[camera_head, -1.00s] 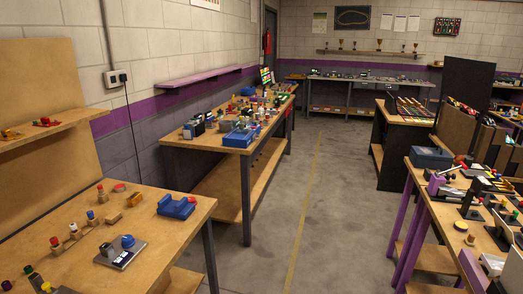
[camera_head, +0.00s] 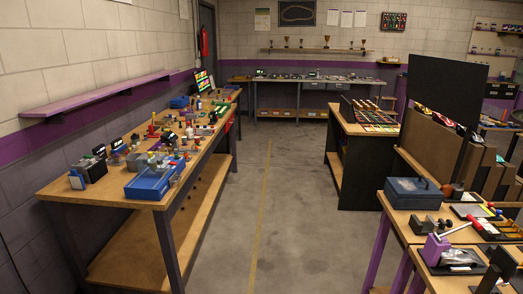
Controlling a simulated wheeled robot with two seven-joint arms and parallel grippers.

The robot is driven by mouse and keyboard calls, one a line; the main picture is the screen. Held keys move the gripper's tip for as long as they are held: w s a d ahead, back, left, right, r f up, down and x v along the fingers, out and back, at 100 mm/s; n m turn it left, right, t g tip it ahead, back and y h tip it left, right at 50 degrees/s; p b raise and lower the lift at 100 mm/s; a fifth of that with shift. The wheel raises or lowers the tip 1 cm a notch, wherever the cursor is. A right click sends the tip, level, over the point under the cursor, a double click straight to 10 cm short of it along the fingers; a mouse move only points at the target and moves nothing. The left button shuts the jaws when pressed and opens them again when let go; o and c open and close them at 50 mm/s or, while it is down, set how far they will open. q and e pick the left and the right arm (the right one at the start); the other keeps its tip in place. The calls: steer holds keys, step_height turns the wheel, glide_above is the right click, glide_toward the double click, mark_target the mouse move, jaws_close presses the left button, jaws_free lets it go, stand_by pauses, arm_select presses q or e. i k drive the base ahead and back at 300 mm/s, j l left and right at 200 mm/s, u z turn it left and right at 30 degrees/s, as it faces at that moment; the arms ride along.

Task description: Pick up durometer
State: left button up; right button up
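I cannot pick out a durometer for certain; the small tools on the benches are too small to identify. Many small items stand on the left wooden bench (camera_head: 115,193), among them a blue tray (camera_head: 152,182) near its front edge and a black box-like device (camera_head: 90,169) at its left end. On the right bench stand a blue case (camera_head: 412,192) and a purple block-shaped tool (camera_head: 436,249). Neither of my grippers shows in this view.
A clear grey floor aisle (camera_head: 290,195) with a yellow line runs between the benches. A dark cabinet (camera_head: 352,172) stands right of the aisle. A long bench (camera_head: 300,83) lines the far wall. A purple shelf (camera_head: 95,93) hangs on the left wall.

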mark_target(214, 113)
steer(key=i, duration=1.85)
steer(key=i+u, duration=0.15)
steer(key=i, duration=0.45)
steer(key=i+l+u, duration=0.15)
steer(key=i, duration=0.45)
steer(key=i+l+u, duration=0.1)
steer(key=i+l, duration=0.15)
steer(key=i, duration=0.4)
steer(key=i+l+u, duration=0.3)
steer(key=i, duration=0.2)
steer(key=i+l+u, duration=0.35)
steer(key=i, duration=0.15)
